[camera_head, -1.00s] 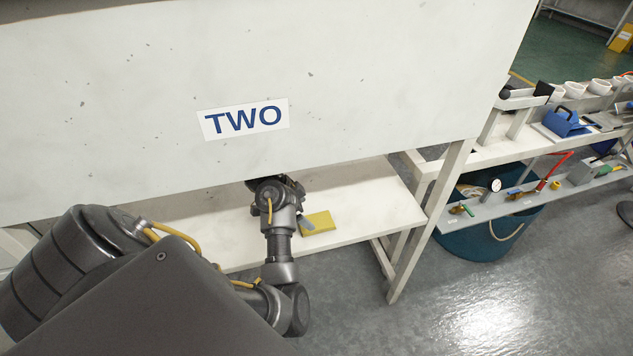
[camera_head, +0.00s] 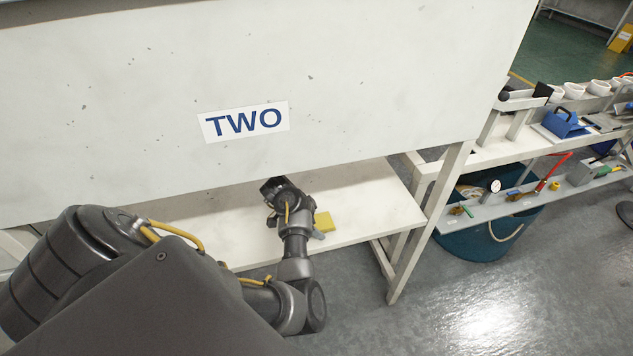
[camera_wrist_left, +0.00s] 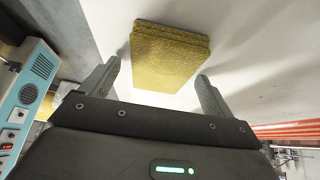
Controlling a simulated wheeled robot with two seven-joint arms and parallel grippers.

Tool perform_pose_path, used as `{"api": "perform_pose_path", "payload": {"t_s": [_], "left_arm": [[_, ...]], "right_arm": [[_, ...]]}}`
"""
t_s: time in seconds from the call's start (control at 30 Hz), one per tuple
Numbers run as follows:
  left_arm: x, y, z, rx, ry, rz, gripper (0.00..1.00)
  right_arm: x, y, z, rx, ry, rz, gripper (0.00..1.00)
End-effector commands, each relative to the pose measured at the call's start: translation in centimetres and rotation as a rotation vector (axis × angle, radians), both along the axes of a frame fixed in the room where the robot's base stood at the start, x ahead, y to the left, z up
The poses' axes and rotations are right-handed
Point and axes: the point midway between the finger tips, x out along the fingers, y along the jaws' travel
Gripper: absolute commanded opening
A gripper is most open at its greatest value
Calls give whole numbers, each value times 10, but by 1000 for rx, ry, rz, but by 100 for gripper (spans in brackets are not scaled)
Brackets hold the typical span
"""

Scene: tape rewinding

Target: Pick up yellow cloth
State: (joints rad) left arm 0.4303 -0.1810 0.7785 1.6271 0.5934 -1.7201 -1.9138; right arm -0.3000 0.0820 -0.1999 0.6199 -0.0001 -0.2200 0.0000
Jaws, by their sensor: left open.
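The yellow cloth (camera_head: 324,221) lies on the white lower shelf, partly hidden behind my left wrist in the head view. In the left wrist view the yellow cloth (camera_wrist_left: 168,55) looks like a flat, folded stack, just beyond the fingertips and roughly between them. My left gripper (camera_wrist_left: 158,73) is open and empty, with one finger to each side of the cloth's near end. I see no contact with the cloth. In the head view the left gripper (camera_head: 318,235) is mostly hidden by its own wrist. My right gripper is not in view.
A white panel marked TWO (camera_head: 244,122) hangs over the lower shelf (camera_head: 375,205) and limits room above. A table leg (camera_head: 428,225) stands to the right. A blue tub (camera_head: 480,245) and a rack with tools are further right. Bare shelf lies around the cloth.

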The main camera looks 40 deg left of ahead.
Motion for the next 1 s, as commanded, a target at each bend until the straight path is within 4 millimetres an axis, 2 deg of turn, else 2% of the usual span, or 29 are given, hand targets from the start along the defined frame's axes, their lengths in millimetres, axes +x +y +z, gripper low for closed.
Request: {"api": "perform_pose_path", "payload": {"t_s": [0.43,0.8,1.0], "left_arm": [[0,0,-3,0,0,-1,86],[0,0,-2,0,0,0,39],[0,0,-2,-1,0,0,39]], "right_arm": [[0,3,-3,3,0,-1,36],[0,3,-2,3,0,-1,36],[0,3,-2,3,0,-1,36]]}}
